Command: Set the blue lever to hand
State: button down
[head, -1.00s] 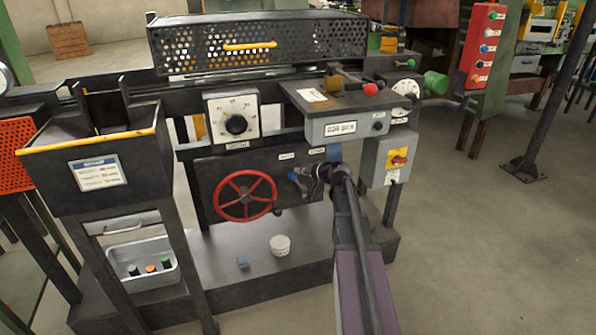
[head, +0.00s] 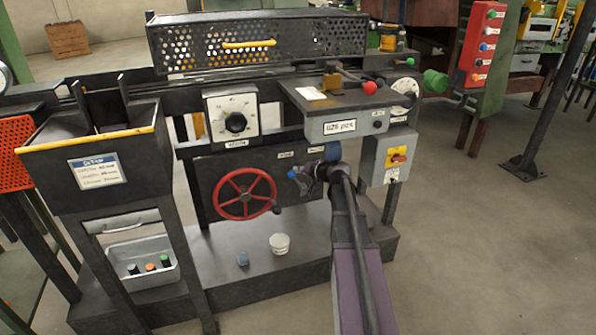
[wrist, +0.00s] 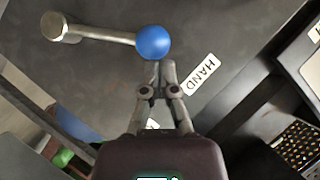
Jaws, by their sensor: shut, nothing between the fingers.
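The lever has a blue ball knob (wrist: 153,43) on a metal rod (wrist: 100,35) that runs left to a round pivot (wrist: 60,27) in the wrist view. A white HAND label (wrist: 202,73) is on the dark panel, to the right of the knob. My gripper (wrist: 160,68) is shut and empty, its fingertips right beside the knob; I cannot tell whether they touch it. In the head view the blue knob (head: 292,174) is small, beside my gripper (head: 305,176), which hides part of the lever area.
A red handwheel (head: 245,194) is left of the lever on the same panel. A grey box with a yellow-red switch (head: 397,157) is to the right. A grey display box (head: 345,127) overhangs above.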

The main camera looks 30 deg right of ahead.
jog(key=shift+r, duration=0.15)
jog(key=w+d+r+p+v, duration=0.1)
jog(key=r+p+v, duration=0.1)
jog(key=p+v, duration=0.5)
jog(key=v, duration=0.5)
jog(key=shift+s+d, duration=0.2)
jog(key=shift+d, duration=0.05)
dwell(0.3)
jog(key=s+a+f+n+g+h, duration=0.1)
jog(key=s+a+f+n+g, duration=0.3)
jog(key=a, duration=0.9)
jog(key=s+a+f+n+g, duration=0.1)
jog(key=s+a+f+g, duration=0.5)
jog(key=a, duration=0.6)
jog(key=s+a+f+n+g+h, duration=0.1)
jog(key=s+a+n+g+h, duration=0.15)
jog(key=s+a+h, duration=0.35)
notch_tip(320, 180, up, 23)
jog(key=s+d+y+p, duration=0.1)
jog(key=y+p, duration=0.1)
jog(key=p, duration=2.1)
jog(key=shift+f+m+y, duration=0.15)
jog(key=shift+m+y, duration=0.15)
jog(key=shift+m, duration=0.15)
